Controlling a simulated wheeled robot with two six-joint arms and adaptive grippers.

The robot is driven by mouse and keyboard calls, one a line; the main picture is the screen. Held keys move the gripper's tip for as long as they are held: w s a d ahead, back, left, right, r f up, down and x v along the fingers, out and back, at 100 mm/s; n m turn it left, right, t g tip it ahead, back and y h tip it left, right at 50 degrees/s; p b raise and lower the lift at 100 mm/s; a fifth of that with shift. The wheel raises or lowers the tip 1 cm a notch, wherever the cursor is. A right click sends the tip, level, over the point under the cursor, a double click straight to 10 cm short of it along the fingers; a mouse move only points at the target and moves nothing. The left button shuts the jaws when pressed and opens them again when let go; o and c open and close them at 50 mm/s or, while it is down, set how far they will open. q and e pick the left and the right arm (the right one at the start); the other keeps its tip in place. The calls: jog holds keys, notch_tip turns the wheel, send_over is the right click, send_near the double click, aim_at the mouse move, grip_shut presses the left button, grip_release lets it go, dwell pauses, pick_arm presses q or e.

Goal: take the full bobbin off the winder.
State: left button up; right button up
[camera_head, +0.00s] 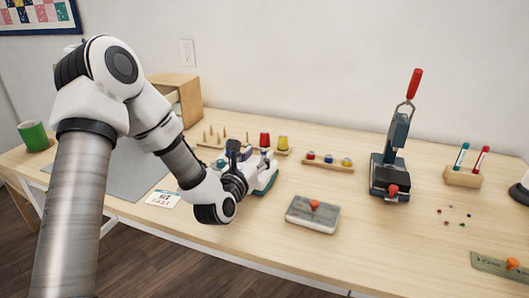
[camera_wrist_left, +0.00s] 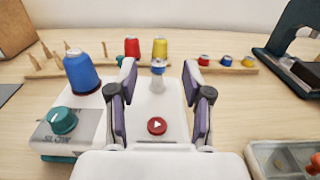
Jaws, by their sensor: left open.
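The bobbin winder (camera_wrist_left: 170,108) is a white machine with a red play button and a teal knob marked SLOW; part of it shows in the head view (camera_head: 268,181) behind my left gripper (camera_head: 243,160). A blue thread spool (camera_wrist_left: 80,72) stands on its left part. A small bobbin with blue thread (camera_wrist_left: 158,67) sits upright near the back of the winder. In the left wrist view my left gripper (camera_wrist_left: 159,82) is open, its two purple-padded fingers to either side of the bobbin in the picture. I cannot tell whether they are level with it. My right gripper is not in view.
Red (camera_wrist_left: 132,47) and yellow (camera_wrist_left: 160,48) spools and a peg rack (camera_wrist_left: 60,72) stand behind the winder. A bobbin rack (camera_head: 329,164), a grey tray (camera_head: 312,217) and a red-handled press (camera_head: 391,170) stand to the right. Bare table lies between them.

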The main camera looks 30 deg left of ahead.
aim_at(262, 151)
pick_arm(q)
jog(key=w, duration=0.3)
jog(key=shift+w+a+f, duration=0.2)
jog(key=shift+a+f, duration=0.1)
jog(key=shift+a, duration=0.1)
jog(key=shift+s, duration=0.1)
jog(key=shift+c, duration=0.7)
jog(key=c, duration=0.6)
